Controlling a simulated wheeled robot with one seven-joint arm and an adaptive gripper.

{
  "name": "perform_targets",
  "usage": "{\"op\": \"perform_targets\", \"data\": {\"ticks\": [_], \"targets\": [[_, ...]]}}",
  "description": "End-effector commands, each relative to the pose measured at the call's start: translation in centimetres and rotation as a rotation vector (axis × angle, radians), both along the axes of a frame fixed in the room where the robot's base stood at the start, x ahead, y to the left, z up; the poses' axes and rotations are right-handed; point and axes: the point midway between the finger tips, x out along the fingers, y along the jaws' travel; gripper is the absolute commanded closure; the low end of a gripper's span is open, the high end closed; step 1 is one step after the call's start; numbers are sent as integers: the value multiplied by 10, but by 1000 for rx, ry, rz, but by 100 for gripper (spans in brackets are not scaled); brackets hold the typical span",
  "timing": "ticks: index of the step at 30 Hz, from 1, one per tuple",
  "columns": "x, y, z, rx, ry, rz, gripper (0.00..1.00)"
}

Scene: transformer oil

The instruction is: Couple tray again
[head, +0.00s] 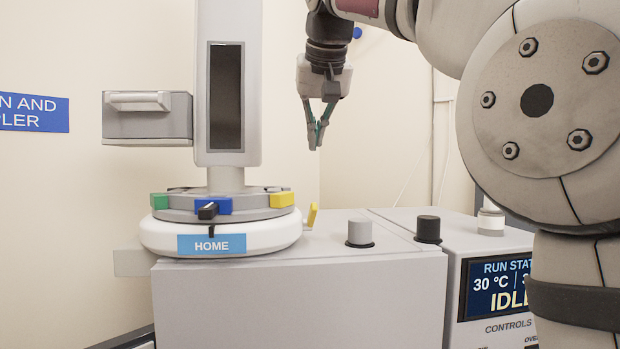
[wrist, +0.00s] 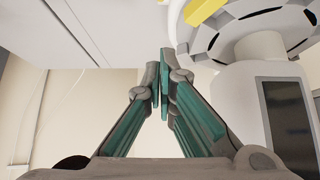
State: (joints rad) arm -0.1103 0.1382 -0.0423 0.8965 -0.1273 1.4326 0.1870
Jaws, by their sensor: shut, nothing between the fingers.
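The tray (head: 223,205) is a round grey carousel with green, blue and yellow blocks on its rim. It sits on a white round base marked HOME, below a white tower (head: 228,85) with a dark window. A black knob (head: 208,210) stands in front of the blue block. My gripper (head: 316,148) is shut and empty, pointing down, to the right of the tower and above the cabinet top. In the wrist view the closed fingertips (wrist: 163,72) are apart from the carousel (wrist: 240,30), whose yellow block shows at the top right.
A grey cylinder (head: 360,231) and a black cylinder (head: 428,229) stand on the cabinet tops at right. A screen (head: 498,287) reads IDLE. A small grey drawer box (head: 147,117) juts left from the tower. A yellow tab (head: 312,216) stands at the base's right edge.

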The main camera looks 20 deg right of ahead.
Motion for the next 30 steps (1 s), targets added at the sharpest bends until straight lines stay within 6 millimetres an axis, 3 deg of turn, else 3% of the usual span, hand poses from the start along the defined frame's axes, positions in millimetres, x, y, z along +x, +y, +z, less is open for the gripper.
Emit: {"op": "perform_targets", "data": {"ticks": [17,30], "targets": [[63,-11,-80,-2,4,-3,100],[39,-7,-106,-3,-1,-1,100]]}}
